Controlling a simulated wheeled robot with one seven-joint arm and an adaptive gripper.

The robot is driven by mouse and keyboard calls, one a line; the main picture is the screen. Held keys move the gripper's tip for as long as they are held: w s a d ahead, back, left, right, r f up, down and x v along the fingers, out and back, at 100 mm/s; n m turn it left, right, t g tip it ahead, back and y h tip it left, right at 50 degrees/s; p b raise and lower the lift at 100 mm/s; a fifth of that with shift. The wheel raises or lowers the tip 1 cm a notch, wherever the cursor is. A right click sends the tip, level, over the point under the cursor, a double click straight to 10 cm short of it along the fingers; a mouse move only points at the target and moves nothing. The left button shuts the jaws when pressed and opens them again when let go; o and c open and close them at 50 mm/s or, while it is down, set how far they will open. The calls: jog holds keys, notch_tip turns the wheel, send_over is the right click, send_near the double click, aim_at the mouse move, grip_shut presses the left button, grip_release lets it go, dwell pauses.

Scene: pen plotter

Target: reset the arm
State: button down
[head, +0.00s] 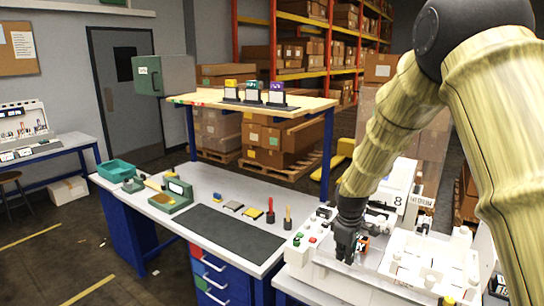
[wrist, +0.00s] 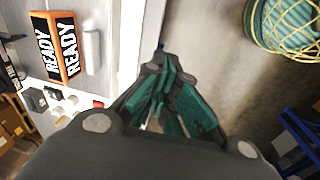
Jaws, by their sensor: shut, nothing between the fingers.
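My arm comes in from the upper right in the head view and bends down. My gripper (head: 345,258) hangs at its end, pointing down in front of the white machine (head: 425,270). In the wrist view my gripper (wrist: 155,68) has its teal-padded fingers drawn together with nothing between them. An orange and black box marked READY (wrist: 57,47) stands left of the fingers in the wrist view, apart from them. In the head view its orange part (head: 363,243) shows just right of the gripper, partly hidden by it.
A workbench (head: 225,185) with a dark mat (head: 228,229), small tools and a teal bin (head: 116,170) stands to the left. A raised shelf (head: 305,104) is above it. Control buttons (head: 300,238) sit on the machine left of my gripper. Pallets of boxes (head: 275,140) stand behind.

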jog(key=s+f+m+b, duration=0.1)
jog(key=s+f+m, duration=0.1)
jog(key=s+f, duration=0.6)
jog(key=s+f+m+y+b, duration=0.1)
jog(key=s+f, duration=0.3)
jog(key=f, duration=0.7)
jog(key=s+f+m+b, duration=0.1)
jog(key=s+f+m, duration=0.1)
jog(key=s+f, duration=0.6)
jog(key=s+f+m+b, duration=0.1)
jog(key=s+f, duration=0.3)
jog(key=s, duration=0.4)
jog(key=s+f+m+g+b, duration=0.1)
jog(key=s+f+m, duration=0.1)
jog(key=s+f, duration=0.3)
jog(key=s+f+m, duration=0.2)
jog(key=s+f, duration=0.2)
jog(key=s, duration=0.9)
jog(key=shift+s+d+f+m+b, duration=0.2)
jog(key=shift+d+m+b, duration=0.1)
jog(key=shift+b, duration=0.1)
